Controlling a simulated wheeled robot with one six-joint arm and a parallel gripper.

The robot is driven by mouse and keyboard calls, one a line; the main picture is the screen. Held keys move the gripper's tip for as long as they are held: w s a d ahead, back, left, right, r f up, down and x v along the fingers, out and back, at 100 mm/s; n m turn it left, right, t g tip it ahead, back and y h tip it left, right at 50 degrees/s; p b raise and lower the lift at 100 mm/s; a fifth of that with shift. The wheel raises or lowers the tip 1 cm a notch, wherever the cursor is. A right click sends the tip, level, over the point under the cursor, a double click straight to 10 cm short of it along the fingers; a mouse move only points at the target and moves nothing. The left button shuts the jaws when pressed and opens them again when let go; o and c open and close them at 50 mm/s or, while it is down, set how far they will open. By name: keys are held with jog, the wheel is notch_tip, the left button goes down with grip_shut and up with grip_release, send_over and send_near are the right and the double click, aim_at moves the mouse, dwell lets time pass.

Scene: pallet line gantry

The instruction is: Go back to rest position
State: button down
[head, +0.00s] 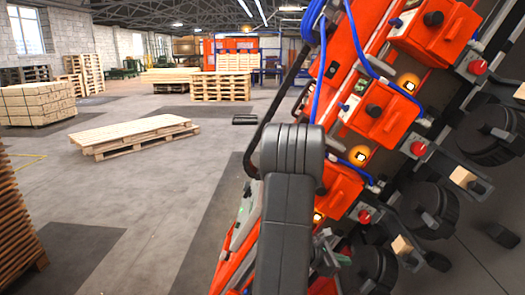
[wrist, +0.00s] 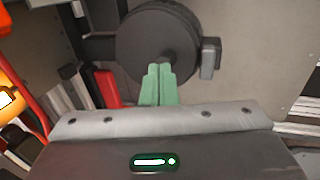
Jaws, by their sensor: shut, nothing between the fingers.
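My gripper (wrist: 159,70) shows in the wrist view as two green fingers side by side with their tips together, holding nothing. The fingertips overlap the lower part of a round black disc (wrist: 150,30) in the picture; I cannot tell whether they touch it. A grey block (wrist: 210,58) sits at the disc's right edge. In the head view my dark grey arm reaches up in front of the orange gantry machine (head: 335,75), and the gripper is mostly hidden there.
The gantry fills the right side, with orange boxes (head: 432,30), blue cables (head: 320,75), black wheels (head: 433,208) and small wooden blocks (head: 402,245). Low pallets (head: 135,132) lie on the open floor at left. A pallet stack (head: 15,225) stands at the near left edge.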

aim_at(370, 271)
jog(key=shift+s+d+f+b, duration=0.1)
jog(key=shift+d+f, duration=0.15)
jog(key=shift+d, duration=0.2)
jog(key=shift+w+d+f+b, duration=0.1)
jog(key=shift+d+f, duration=0.1)
jog(key=shift+d, duration=0.25)
jog(key=shift+s+d+f+b, duration=0.1)
jog(key=shift+d+f, duration=0.15)
jog(key=shift+d, duration=0.2)
jog(key=shift+a+r, duration=0.1)
jog(key=w+p+v, duration=0.1)
jog(key=p+v, duration=0.1)
jog(key=v, duration=0.3)
jog(key=d+f+b, duration=0.1)
jog(key=d, duration=0.2)
jog(key=d+f+b, duration=0.1)
jog(key=d+f, duration=0.1)
jog(key=d, duration=0.1)
jog(key=d+f+b, duration=0.1)
jog(key=d+f, duration=0.1)
jog(key=d, duration=0.1)
jog(key=shift+s+b, duration=0.1)
jog(key=shift+b, duration=0.2)
jog(key=w+p+v, duration=0.1)
jog(key=p+v, duration=0.7)
jog(key=v, duration=0.6)
jog(key=shift+w, duration=0.25)
jog(key=shift+a+r, duration=0.1)
jog(key=shift+r, duration=0.05)
jog(key=shift+r, duration=0.1)
